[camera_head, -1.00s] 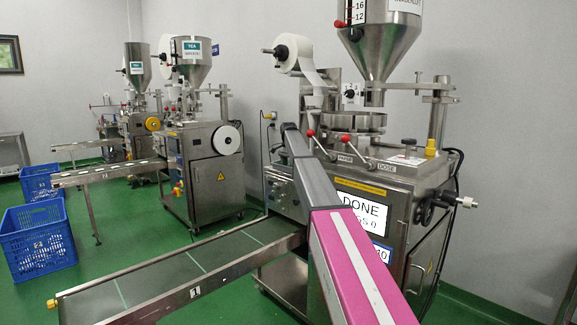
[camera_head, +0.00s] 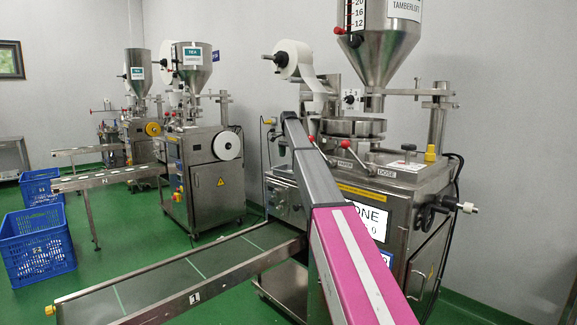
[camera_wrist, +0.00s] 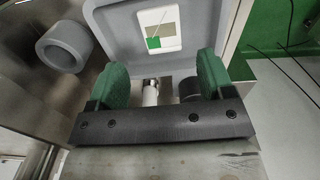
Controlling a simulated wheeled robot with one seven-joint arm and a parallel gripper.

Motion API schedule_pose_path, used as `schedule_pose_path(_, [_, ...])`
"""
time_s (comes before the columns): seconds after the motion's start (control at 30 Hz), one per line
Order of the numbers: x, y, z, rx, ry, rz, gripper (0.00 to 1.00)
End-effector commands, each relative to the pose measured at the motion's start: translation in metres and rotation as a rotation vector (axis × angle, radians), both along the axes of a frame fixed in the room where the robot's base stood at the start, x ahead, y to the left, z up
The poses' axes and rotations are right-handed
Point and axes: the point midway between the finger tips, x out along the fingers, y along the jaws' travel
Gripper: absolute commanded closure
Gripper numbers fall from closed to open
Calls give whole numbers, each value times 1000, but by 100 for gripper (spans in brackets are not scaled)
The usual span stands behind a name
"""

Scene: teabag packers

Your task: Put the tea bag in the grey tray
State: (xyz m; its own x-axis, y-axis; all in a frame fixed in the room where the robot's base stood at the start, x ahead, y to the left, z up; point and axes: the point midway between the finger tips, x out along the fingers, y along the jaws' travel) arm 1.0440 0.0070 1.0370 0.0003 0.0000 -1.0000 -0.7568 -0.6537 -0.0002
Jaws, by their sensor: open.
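In the wrist view, my gripper (camera_wrist: 165,72) is open, with its two green-padded fingers wide apart and nothing between the pads. Beyond the fingertips is a grey tray (camera_wrist: 105,22) with a rounded rim. A pale flat piece with a beige patch, a green square and a thin line, apparently the tea bag (camera_wrist: 165,32), shows inside its outline. Neither finger visibly touches it. In the head view my arm reaches towards the near machine; my gripper, the tray and the tea bag cannot be made out there.
The near packing machine (camera_head: 385,205) stands at right, with a conveyor (camera_head: 160,285) running to its left. Blue crates (camera_head: 38,250) stand on the green floor. In the wrist view, a grey ring-shaped part (camera_wrist: 62,48) is at upper left and a metal surface (camera_wrist: 160,162) lies below the gripper.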

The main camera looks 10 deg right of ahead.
Motion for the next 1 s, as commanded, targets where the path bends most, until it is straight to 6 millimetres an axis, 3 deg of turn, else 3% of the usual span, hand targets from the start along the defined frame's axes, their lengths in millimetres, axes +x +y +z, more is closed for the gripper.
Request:
schedule_pose_path(0.1, [1,0,20,0,-1,0,25])
schedule_pose_path(0.3, [0,0,37,0,0,0,25])
schedule_pose_path(1.0, [0,0,39,0,0,0,25])
